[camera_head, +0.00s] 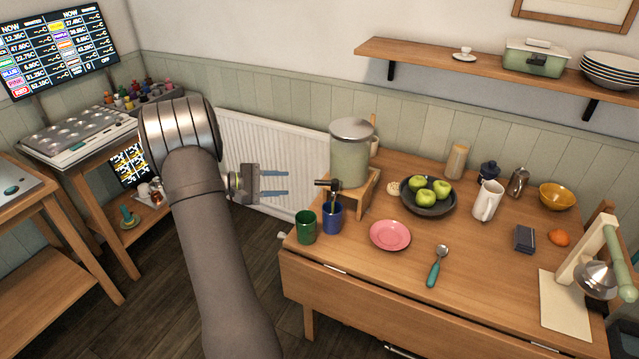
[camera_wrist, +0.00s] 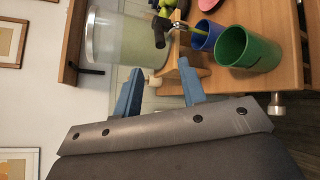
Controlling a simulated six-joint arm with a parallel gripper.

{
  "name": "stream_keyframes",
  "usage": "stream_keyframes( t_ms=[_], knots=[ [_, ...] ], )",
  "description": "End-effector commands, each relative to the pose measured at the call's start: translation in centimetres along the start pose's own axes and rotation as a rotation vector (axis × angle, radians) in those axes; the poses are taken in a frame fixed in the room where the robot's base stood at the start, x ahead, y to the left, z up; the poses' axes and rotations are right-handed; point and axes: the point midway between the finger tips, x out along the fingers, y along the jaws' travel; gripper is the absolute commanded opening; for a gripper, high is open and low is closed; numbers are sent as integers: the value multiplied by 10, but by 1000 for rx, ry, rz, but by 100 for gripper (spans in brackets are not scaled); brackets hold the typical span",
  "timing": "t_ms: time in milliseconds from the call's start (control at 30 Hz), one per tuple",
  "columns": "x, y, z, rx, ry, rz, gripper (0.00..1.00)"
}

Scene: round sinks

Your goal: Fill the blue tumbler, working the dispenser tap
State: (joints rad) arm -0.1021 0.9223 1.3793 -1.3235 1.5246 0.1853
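The blue tumbler (camera_head: 332,218) stands upright at the table's left end, below the dispenser tap (camera_head: 328,184). It shows in the wrist view (camera_wrist: 206,36), partly behind the green tumbler. The dispenser (camera_head: 351,156) is a clear jar of pale green liquid with a grey lid, on a wooden stand (camera_head: 362,193). A thin yellow-green streak, like a stream, runs from the tap to the blue tumbler's mouth. The fill level is hidden. My gripper (camera_head: 288,182) is open and empty, left of the dispenser and apart from the tap; its blue fingers show in the wrist view (camera_wrist: 160,80).
A green tumbler (camera_head: 306,227) stands just left of the blue one. A pink plate (camera_head: 390,236), a spoon (camera_head: 437,266) and a bowl of apples (camera_head: 428,209) lie to the right. A white radiator (camera_head: 262,140) is behind my gripper.

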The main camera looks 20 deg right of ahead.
Motion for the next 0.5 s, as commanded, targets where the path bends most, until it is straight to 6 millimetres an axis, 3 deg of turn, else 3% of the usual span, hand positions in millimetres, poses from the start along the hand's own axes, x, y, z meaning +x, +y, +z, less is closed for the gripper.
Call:
stream_keyframes(
  t_ms=[300,500],
  knots=[
    [72,-1,1,0,-3,-3,38],
    [106,0,1,1,-2,-1,38]
  ],
)
